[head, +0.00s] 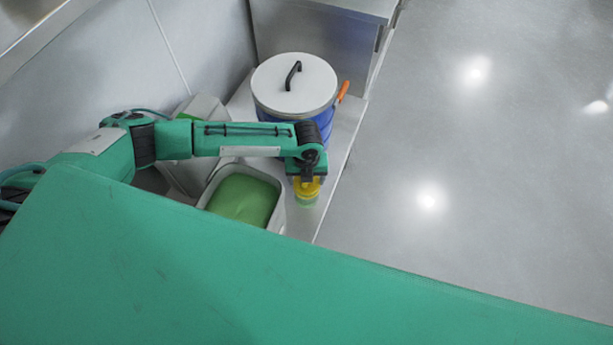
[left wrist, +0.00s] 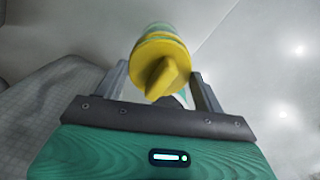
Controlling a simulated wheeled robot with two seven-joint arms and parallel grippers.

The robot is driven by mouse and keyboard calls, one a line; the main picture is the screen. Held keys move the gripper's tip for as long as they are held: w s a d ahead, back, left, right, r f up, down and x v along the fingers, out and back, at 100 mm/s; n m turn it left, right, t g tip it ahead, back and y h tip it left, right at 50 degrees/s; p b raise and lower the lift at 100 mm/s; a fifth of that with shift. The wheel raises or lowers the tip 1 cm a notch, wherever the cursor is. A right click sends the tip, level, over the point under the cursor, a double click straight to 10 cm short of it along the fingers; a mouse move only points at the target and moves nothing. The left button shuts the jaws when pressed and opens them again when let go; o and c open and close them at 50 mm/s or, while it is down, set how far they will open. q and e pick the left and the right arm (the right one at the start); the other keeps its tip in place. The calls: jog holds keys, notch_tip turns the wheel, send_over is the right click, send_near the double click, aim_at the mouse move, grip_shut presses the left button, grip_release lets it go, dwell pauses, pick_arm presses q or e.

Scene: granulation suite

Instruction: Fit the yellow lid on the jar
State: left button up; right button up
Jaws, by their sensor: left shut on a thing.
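The yellow lid (head: 307,188) is at the end of my left arm in the head view. In the left wrist view the lid (left wrist: 146,53) shows its round face and a raised grip bar. My left gripper (head: 307,178) is shut on the lid, with a finger on either side in the left wrist view. The jar (head: 306,201), clear with a greenish tint, is directly below the lid; in the left wrist view the jar (left wrist: 160,29) shows behind it. I cannot tell whether the lid is fully seated. My right gripper is in neither view.
A blue drum (head: 269,112) with a pale lid and black handle stands behind my arm, an orange handle (head: 343,91) beside it. A grey bin (head: 281,217) with green contents is left of the jar. The ledge edge (head: 330,196) is close on the right, with open floor beyond.

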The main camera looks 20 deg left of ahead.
pick_arm(q)
jog(key=shift+f, duration=0.5)
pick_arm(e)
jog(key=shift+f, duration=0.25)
pick_arm(q)
jog(key=o, duration=1.1)
jog(key=shift+c, duration=0.2)
notch_tip(320, 180, up, 14)
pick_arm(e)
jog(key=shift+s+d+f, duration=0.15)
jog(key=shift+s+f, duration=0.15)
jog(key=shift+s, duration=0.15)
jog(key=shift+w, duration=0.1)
